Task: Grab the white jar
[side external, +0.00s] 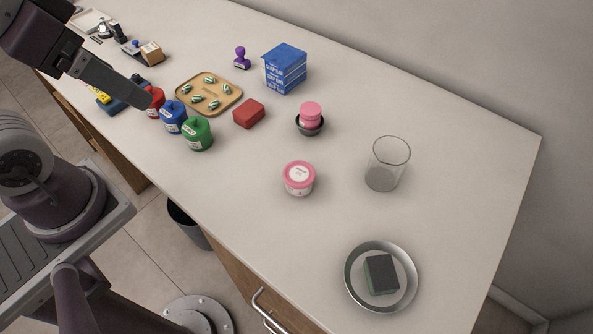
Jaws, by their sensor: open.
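A small round jar with a white body and a pink lid (299,178) stands upright on the counter, left of the glass beaker. A white label covers much of its lid. A second, pink jar (311,112) sits in a small dark bowl (310,128) behind it. My gripper (148,101) is at the upper left, above the front edge of the counter by the red pot. It is open, though its fingers are seen edge-on and their gap is hard to make out. It is far from both jars.
Red (155,103), blue (173,120) and green pots (198,135) line the front edge. A wooden tray (237,95), red box (249,113), blue boxes (285,70), glass beaker (387,165) and metal dish (350,280) with a sponge surround open counter.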

